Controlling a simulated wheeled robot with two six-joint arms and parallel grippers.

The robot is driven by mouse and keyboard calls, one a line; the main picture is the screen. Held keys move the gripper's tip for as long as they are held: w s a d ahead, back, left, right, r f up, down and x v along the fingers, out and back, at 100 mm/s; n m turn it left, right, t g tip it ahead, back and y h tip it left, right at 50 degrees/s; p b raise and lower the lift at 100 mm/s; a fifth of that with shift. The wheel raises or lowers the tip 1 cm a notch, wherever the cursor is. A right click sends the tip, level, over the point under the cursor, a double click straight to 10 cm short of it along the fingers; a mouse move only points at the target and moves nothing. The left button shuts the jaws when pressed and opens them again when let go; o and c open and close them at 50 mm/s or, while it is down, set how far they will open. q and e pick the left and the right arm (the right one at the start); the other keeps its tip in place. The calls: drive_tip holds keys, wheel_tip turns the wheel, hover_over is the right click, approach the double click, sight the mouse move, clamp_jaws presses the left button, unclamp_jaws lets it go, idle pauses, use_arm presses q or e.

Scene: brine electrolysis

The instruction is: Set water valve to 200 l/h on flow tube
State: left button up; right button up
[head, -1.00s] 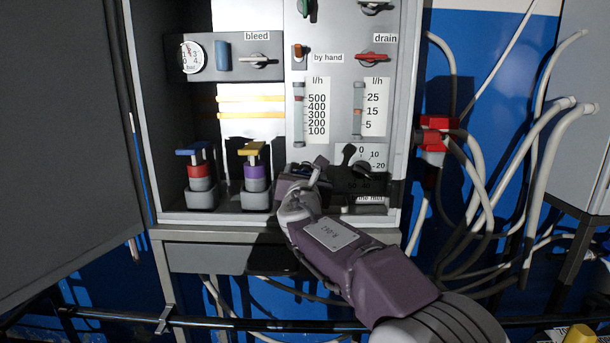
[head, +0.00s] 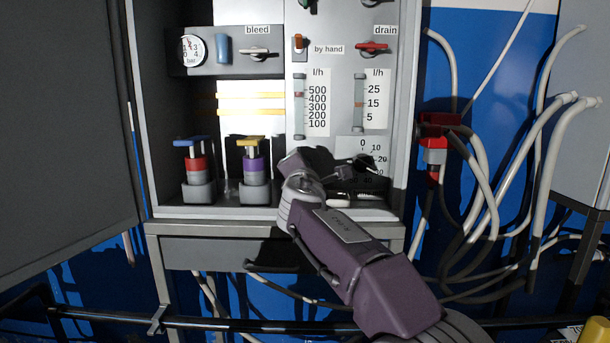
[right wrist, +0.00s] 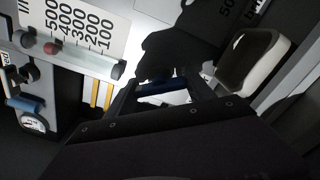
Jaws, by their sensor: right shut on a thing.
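The water flow tube (head: 299,100) stands upright on the panel beside a scale marked 100 to 500 l/h. Its red float (head: 299,95) sits between the 500 and 400 marks. The tube also shows in the right wrist view (right wrist: 88,60), with the float (right wrist: 52,48) near its 500 end. My right gripper (head: 315,165) is at the panel just below this tube. In the right wrist view its dark fingers (right wrist: 165,88) are shut on a dark blue valve handle (right wrist: 155,87), mostly hidden by shadow and the fingers. My left gripper is not in view.
A second flow tube (head: 359,103), marked 5 to 25, stands to the right. A black dial knob (head: 366,163) is close beside my right gripper. Blue-topped (head: 192,141) and yellow-topped (head: 250,142) fittings stand at left. Hoses (head: 480,190) hang right of the cabinet.

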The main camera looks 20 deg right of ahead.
drive_tip(key=m+b, duration=0.2)
drive_tip(key=m, duration=0.3)
drive_tip(key=shift+f+m+b, duration=0.15)
drive_tip(key=shift+m+b, duration=0.15)
drive_tip(key=m+b, duration=0.1)
drive_tip(key=m, duration=0.3)
drive_tip(key=shift+m+b, duration=0.35)
drive_tip(key=shift+m, duration=0.35)
drive_tip(key=o, duration=1.4)
drive_tip(key=shift+r, duration=0.2)
drive_tip(key=b+v, duration=0.3)
drive_tip(key=v, duration=0.6)
drive_tip(key=shift+s, duration=0.1)
